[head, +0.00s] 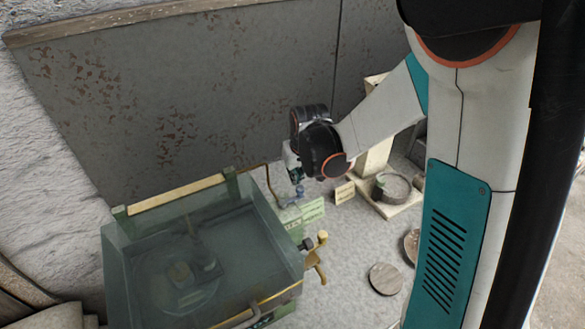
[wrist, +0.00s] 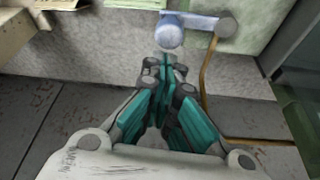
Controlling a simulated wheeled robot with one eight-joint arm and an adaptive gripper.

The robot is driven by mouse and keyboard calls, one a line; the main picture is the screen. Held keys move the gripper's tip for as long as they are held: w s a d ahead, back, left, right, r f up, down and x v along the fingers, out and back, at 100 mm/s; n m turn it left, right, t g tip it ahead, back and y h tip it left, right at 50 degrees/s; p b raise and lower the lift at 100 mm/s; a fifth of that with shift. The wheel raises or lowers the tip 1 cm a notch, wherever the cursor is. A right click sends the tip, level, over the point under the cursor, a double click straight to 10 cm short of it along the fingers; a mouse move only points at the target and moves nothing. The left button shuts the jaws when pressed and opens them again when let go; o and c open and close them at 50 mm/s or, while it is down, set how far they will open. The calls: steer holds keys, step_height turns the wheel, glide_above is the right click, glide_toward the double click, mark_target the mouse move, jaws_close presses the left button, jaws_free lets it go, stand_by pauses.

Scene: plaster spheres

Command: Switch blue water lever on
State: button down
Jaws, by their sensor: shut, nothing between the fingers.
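The blue water lever (wrist: 190,20) shows near the top of the wrist view, with a rounded blue end and a grey round pivot to its right. A thin brown pipe runs from the pivot. My gripper (wrist: 166,66) is shut and empty, its teal fingers together just below the lever's rounded end. I cannot tell whether they touch it. In the head view the blue lever (head: 299,192) is small, beside the glass-walled tank, and my gripper (head: 295,176) is just above it, partly hidden by my wrist.
The glass-walled tank (head: 118,262) stands left of the lever. A brass lever (head: 318,256) sticks out from its right side. A round container (head: 392,187) on a pale base and a flat disc (head: 385,279) lie to the right. A grey rusty panel (head: 200,90) stands behind.

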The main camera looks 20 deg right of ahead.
steer(key=shift+s, duration=0.2)
steer(key=shift+s+d+m+h, duration=0.3)
steer(key=shift+m, duration=0.4)
steer(key=s+m, duration=0.1)
steer(key=m+h+b, duration=0.1)
steer(key=m, duration=0.1)
steer(key=shift+s+d, duration=0.35)
steer(key=shift+s, duration=0.05)
steer(key=s+a+m+g+h+b, duration=0.2)
steer(key=s+m, duration=0.5)
steer(key=m, duration=0.4)
steer(key=shift+s+a+g, duration=0.15)
steer(key=shift+g, duration=0.35)
steer(key=shift+s+a, duration=0.1)
stand_by(0.4)
